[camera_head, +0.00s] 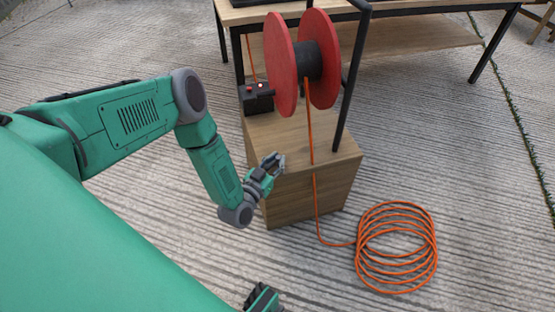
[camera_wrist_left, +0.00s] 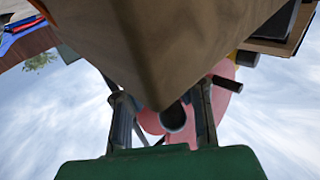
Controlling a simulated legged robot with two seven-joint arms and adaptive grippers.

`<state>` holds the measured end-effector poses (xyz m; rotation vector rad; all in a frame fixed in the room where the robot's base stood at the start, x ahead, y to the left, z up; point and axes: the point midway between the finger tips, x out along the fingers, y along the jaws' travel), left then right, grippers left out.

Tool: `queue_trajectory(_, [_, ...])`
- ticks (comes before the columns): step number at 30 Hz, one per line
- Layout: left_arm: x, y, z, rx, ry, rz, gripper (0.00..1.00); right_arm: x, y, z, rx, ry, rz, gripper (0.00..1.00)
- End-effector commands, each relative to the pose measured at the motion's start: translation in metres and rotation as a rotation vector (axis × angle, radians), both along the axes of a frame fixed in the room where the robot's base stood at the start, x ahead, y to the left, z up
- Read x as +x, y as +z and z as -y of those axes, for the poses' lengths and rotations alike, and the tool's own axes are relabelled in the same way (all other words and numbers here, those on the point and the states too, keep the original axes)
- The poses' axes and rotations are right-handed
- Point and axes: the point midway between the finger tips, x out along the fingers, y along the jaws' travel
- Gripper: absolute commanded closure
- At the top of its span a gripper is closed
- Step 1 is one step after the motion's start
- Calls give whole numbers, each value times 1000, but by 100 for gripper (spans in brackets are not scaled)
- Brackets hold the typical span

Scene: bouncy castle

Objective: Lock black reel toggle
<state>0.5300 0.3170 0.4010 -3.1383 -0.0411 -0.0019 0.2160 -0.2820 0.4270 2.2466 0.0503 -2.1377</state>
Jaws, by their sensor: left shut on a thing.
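The red reel (camera_head: 284,62) with its black hub (camera_head: 308,62) stands in a black frame above a wooden box (camera_head: 318,185). My left gripper (camera_head: 275,162) is at the front left edge of the box top, below the reel. In the left wrist view, a dark round-ended piece (camera_wrist_left: 173,118) sits between the two fingers, which are shut on it. It looks like the black toggle, but the head view hides it. Part of the red reel (camera_wrist_left: 224,74) shows behind the box corner there. My right gripper (camera_head: 262,298) shows only partly at the bottom edge; its jaws are unclear.
An orange hose (camera_head: 310,130) runs from the reel to a coil (camera_head: 397,248) on the floor at the right. A small black control box (camera_head: 257,98) with a red button is at the box's back left. A workbench (camera_head: 420,38) stands behind.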

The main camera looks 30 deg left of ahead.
Motion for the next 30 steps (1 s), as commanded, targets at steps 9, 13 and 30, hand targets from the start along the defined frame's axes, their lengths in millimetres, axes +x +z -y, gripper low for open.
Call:
queue_trajectory(9, [-4,-4,3,-4,-6,-11,100,0,0,0,0,0,0,64])
queue_trajectory(13, [-4,-4,3,-3,-6,-12,100,0,0,0,0,0,0,64])
queue_trajectory(30, [-2,-2,2,-2,-4,-6,68,0,0,0,0,0,0,64])
